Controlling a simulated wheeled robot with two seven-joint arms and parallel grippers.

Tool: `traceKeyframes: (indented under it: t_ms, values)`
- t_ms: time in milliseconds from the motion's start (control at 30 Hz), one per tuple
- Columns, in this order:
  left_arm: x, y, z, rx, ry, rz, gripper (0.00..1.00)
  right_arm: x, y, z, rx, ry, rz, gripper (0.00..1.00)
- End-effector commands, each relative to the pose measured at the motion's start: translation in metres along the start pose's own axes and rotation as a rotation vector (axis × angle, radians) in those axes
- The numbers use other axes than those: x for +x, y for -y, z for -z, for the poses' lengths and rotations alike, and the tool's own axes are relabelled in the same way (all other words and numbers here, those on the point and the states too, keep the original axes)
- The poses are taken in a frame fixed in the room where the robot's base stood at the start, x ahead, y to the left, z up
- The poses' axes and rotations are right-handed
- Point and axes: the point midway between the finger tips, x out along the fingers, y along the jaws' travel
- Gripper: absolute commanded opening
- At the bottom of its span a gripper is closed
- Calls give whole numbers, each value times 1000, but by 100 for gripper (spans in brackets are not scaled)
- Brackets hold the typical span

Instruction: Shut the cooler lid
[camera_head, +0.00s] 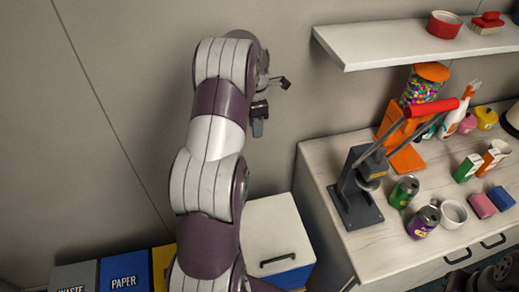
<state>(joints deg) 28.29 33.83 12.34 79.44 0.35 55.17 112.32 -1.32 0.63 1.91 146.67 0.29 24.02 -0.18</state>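The cooler stands on the floor between my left arm and the counter. Its white lid (276,222) with a dark handle (277,259) lies about flat over the blue body (290,278); I cannot tell whether a small gap is left. My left arm covers the cooler's left side. My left gripper (272,103) is above and beyond the cooler, near the wall, with its dark fingers apart and nothing between them. A dark part of my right arm shows at the bottom right corner; its fingers cannot be made out clearly.
The counter (319,192) at right holds a can press (358,190), cans, a white bowl (453,213), small boxes and a candy jar (424,84). A shelf (385,45) hangs above. Waste and paper bins (124,272) stand at lower left. The wall area at left is clear.

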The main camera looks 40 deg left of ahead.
Motion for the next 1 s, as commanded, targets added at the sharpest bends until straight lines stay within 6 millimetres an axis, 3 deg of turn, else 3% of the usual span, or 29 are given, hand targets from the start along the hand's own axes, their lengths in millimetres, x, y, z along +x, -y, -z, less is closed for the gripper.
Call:
traceKeyframes:
  t_ms: [200,333,367,500,700,933,1000]
  values:
    - [56,0,0,1,0,0,38,49,0,-6,0,0,0,43]
    - [86,0,0,2,0,-1,38,71,0,-9,0,0,0,43]
    - [83,1,0,2,-1,2,38,59,0,-8,0,2,0,43]
    - [105,1,0,2,-1,1,38,51,0,-6,0,-1,0,43]
    - [122,1,0,3,0,0,38,49,0,-6,0,0,0,43]
    - [123,0,0,3,0,-1,38,50,0,-6,0,0,0,43]
    - [123,0,0,3,0,-1,15,50,0,-6,0,0,0,43]
